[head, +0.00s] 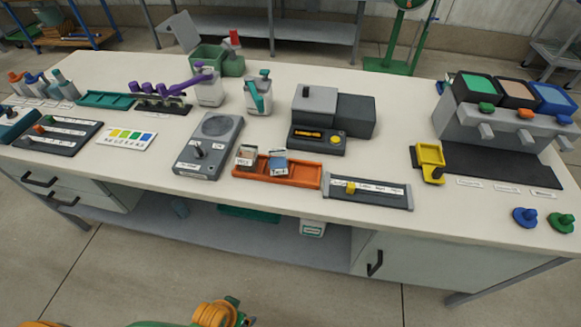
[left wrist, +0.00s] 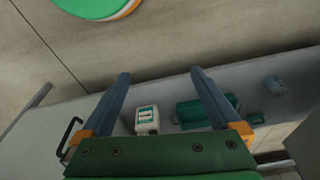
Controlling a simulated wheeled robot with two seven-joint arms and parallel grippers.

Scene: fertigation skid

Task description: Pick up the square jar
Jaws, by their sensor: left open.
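A white square jar (head: 313,228) with a green-bordered label stands on the lower shelf under the bench in the head view. It also shows in the left wrist view (left wrist: 147,117), in the space between the finger lines and nearer the left finger. My left gripper (left wrist: 160,73) is open and empty, its two blue-grey fingers spread wide. The jar appears apart from the fingers. In the head view, only an orange and green part of my arm shows at the bottom edge. My right gripper is not in view.
The bench top (head: 400,130) overhangs the shelf. A cabinet (head: 400,262) stands to its right. The floor in front is clear.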

